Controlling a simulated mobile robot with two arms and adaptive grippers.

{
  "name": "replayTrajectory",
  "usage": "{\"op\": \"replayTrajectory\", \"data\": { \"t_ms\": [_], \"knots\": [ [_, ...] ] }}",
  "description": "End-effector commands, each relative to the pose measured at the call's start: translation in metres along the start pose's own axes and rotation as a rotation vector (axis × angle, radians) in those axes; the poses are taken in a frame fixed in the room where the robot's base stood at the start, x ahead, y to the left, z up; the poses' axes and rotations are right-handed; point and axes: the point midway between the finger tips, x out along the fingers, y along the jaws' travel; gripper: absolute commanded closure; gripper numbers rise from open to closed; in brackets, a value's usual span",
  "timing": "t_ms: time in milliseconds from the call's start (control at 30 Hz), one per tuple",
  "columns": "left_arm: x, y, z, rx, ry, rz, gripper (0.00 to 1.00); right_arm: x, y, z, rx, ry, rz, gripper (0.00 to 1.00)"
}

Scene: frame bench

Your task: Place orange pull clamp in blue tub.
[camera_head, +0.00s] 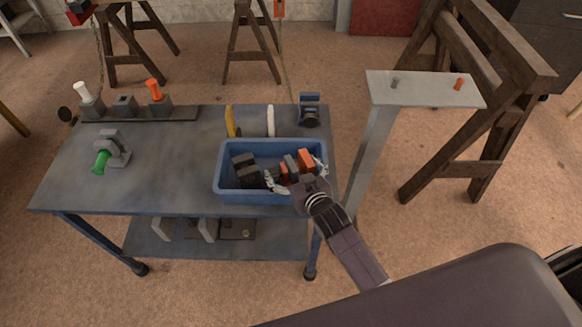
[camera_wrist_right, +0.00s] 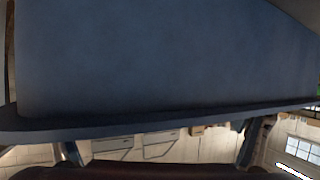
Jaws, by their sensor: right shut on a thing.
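The blue tub (camera_head: 227,195) stands on the bench near its front right. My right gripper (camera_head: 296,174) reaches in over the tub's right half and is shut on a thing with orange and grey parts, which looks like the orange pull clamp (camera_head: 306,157). The fingers partly hide it, and I cannot tell whether it touches the tub floor. The right wrist view shows mostly a plain blue-grey surface and no clamp. My left gripper is not in view.
Dark blocky parts (camera_head: 244,168) lie in the tub's left half. A green-handled clamp (camera_head: 110,150) sits at the bench's left. White-handled (camera_head: 88,101) and orange-handled (camera_head: 157,97) clamps stand along the back. A grey post with a flat top (camera_head: 425,90) stands right of the bench.

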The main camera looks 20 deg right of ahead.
Motion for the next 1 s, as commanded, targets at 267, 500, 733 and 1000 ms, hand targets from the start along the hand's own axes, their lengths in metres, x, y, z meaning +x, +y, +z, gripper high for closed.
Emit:
{"op": "replayTrajectory", "data": {
  "t_ms": [267,500,733,1000],
  "knots": [
    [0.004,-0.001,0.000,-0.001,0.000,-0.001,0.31,0.002,0.001,0.009,0.003,-0.006,0.001,0.58],
    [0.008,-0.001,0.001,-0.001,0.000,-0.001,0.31,0.003,0.001,0.017,0.003,-0.014,0.002,0.58],
    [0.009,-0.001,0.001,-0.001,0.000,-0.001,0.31,0.004,0.000,0.020,0.003,-0.015,0.001,0.58],
    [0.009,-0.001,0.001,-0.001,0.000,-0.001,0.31,0.004,0.000,0.020,0.001,-0.016,0.001,0.00]
  ]
}}
